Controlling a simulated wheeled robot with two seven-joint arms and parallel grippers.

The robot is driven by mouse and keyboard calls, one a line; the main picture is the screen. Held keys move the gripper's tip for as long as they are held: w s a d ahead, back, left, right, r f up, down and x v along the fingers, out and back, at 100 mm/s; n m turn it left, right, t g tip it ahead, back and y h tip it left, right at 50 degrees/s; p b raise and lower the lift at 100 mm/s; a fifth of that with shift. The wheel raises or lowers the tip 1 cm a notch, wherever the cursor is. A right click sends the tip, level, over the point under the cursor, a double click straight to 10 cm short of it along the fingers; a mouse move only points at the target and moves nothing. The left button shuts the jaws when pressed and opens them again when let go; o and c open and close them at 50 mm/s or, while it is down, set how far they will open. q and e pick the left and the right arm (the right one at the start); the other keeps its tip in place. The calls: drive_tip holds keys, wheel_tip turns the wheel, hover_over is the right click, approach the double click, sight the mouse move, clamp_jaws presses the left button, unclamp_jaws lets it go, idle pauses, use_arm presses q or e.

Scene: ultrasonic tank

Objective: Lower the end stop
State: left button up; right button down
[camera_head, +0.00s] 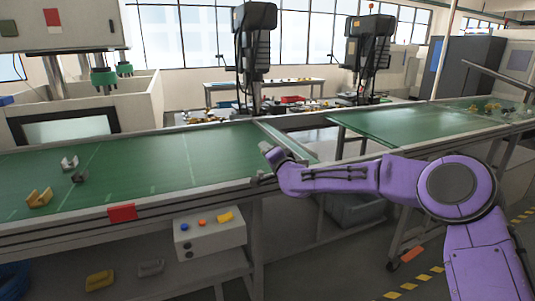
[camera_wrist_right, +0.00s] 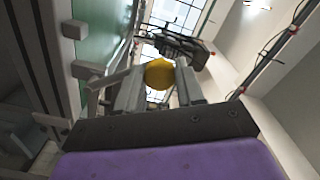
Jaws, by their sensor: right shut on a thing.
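My right arm reaches in from the right in the head view, and my right gripper (camera_head: 267,162) is at the near edge of the left conveyor's right end. In the right wrist view, a round yellow knob (camera_wrist_right: 158,74) sits between the two fingers of the gripper (camera_wrist_right: 156,88), which is shut on it. A grey bar (camera_head: 283,138) crosses the end of the green belt (camera_head: 170,160) and looks like the end stop. The gripper and wrist hide the knob in the head view. I cannot tell how the knob joins the bar. My left gripper is not in view.
A yellow part (camera_head: 39,198) and small grey parts (camera_head: 69,163) lie on the left belt. A control box (camera_head: 209,233) with coloured buttons is below its edge. A second green conveyor (camera_head: 400,126) stands to the right, past a gap. Drill-like machines (camera_head: 254,50) stand behind.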

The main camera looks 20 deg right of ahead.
drive_tip(key=c, duration=0.7)
unclamp_jaws()
drive_tip(key=shift+d+r, duration=0.1)
drive_tip(key=s+b, duration=0.1)
drive_tip(key=s, duration=0.4)
drive_tip(key=s+b, duration=0.1)
drive_tip(key=s, duration=0.4)
drive_tip(key=shift+s+d+b, duration=0.2)
drive_tip(key=shift+s+b, duration=0.05)
drive_tip(key=shift+b, duration=0.05)
